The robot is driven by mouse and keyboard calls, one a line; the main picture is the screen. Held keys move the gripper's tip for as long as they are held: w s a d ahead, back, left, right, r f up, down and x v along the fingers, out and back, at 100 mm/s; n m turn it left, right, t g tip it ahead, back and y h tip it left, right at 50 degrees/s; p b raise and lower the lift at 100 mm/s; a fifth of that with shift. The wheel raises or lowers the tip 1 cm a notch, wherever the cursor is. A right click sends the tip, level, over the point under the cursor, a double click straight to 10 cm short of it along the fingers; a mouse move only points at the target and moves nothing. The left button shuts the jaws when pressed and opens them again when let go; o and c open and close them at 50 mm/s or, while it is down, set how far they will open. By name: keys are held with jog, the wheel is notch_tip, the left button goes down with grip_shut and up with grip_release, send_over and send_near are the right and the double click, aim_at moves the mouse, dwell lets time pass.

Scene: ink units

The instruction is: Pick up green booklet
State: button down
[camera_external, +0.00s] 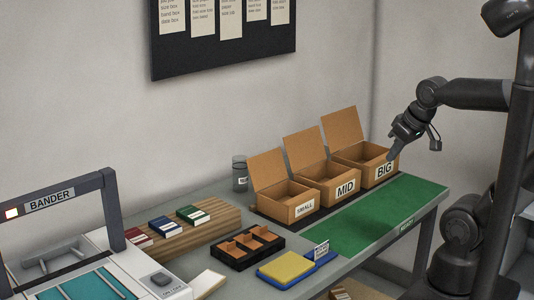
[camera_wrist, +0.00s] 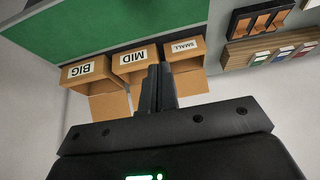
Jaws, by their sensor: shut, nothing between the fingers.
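The green booklet (camera_external: 193,215) lies on a wooden stand (camera_external: 190,236) at the left of the bench, at the right end of a row with a blue booklet (camera_external: 160,225) and a red booklet (camera_external: 135,238). In the wrist view the green booklet (camera_wrist: 261,57) shows small at the right. My gripper (camera_external: 392,157) is raised at the right, by the box marked BIG and far from the booklet. Its fingers (camera_wrist: 158,72) are together and hold nothing.
Open boxes marked SMALL (camera_external: 300,213), MID (camera_external: 345,197) and BIG (camera_external: 383,178) stand along the wall. A divided tray (camera_external: 238,262), a yellow pad (camera_external: 287,266) and a dark cup (camera_external: 239,175) are nearby. The green mat (camera_external: 365,225) is clear.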

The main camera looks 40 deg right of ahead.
jog(key=c, duration=2.1)
grip_release()
jog(key=o, duration=1.5)
jog(key=shift+o, duration=0.2)
